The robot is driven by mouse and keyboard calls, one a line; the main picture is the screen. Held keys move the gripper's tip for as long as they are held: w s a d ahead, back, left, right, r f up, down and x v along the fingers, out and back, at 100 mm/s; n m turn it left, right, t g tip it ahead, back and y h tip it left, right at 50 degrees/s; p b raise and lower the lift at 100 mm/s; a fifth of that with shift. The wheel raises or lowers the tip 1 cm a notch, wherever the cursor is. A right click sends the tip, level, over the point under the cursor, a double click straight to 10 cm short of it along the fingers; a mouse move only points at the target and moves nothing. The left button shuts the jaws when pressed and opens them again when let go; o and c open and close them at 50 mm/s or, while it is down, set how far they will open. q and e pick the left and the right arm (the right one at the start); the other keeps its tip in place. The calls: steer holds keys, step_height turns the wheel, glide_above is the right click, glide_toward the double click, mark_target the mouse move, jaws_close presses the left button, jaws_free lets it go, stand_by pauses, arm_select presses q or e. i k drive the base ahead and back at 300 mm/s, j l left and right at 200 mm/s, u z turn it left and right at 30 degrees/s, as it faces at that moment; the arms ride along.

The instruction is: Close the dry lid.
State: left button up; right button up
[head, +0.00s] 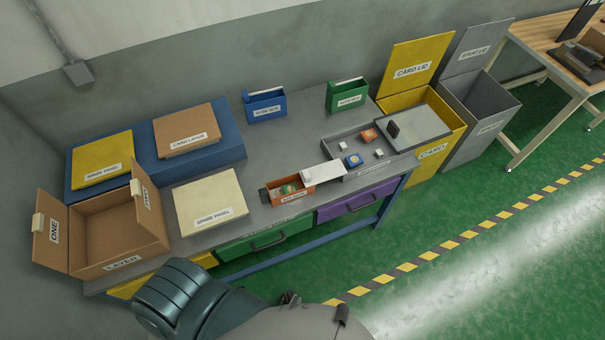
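No label that I can read clearly says "dry lid". A small orange box (291,193) stands near the bench's front edge with its top partly open. Green and dark items show inside it, and its front label is too small to read surely. A white flat panel (323,173) lies at its right end, seemingly off the opening. A grey bin (482,112) at the right stands open, its hinged grey lid (476,45) upright; that lid's label is hard to read. Neither gripper shows; only part of my arm and body is at the bottom.
The grey bench (237,150) carries a cream spare panel (211,202), an open cardboard box (112,222), blue (265,106) and green (346,97) holders, and a grey tray (350,144) with small blocks. A yellow bin (438,150) has its card lid (415,62) raised.

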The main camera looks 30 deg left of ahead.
mark_target(393, 130)
steer(key=i+l+u, duration=0.15)
steer(key=u, duration=0.25)
steer(key=i+l+u, duration=0.1)
steer(key=l+u, duration=0.3)
steer(key=i+l+u, duration=0.1)
steer(key=l, duration=0.55)
steer(key=i+l+u, duration=0.1)
steer(key=l, duration=0.6)
steer(key=i+l+u, duration=0.1)
steer(key=l, duration=0.6)
steer(key=i+l+u, duration=0.1)
steer(key=l, duration=0.6)
steer(key=i, duration=0.1)
